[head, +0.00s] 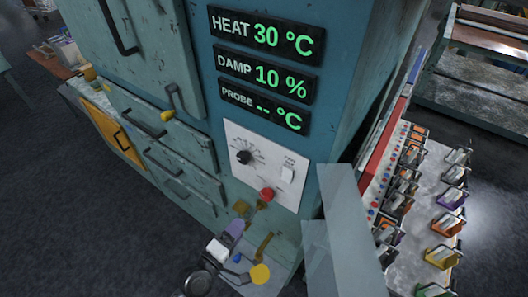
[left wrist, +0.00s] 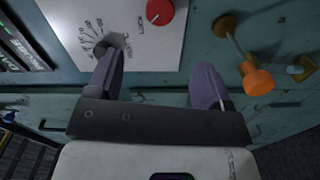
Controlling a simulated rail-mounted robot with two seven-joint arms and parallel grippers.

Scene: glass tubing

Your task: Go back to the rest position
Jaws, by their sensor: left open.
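My left gripper (head: 238,228) is low in the head view, in front of the teal cabinet (head: 340,130) and below its white control panel (head: 262,160). In the left wrist view its two purple fingers (left wrist: 157,62) stand wide apart with nothing between them. Behind them are the black dial (left wrist: 112,42), partly hidden by the left finger, and the red button (left wrist: 160,11). The dial (head: 243,157) and button (head: 267,194) also show in the head view, clear of the gripper. My right gripper does not show.
Displays on the cabinet read HEAT 30 °C (head: 265,35), DAMP 10 % and PROBE --. An orange-ended handle (left wrist: 257,78) sticks out right of the fingers in the wrist view. A pale bench with several coloured clamp-like pieces (head: 447,225) stands at right. Dark floor (head: 60,210) is clear at left.

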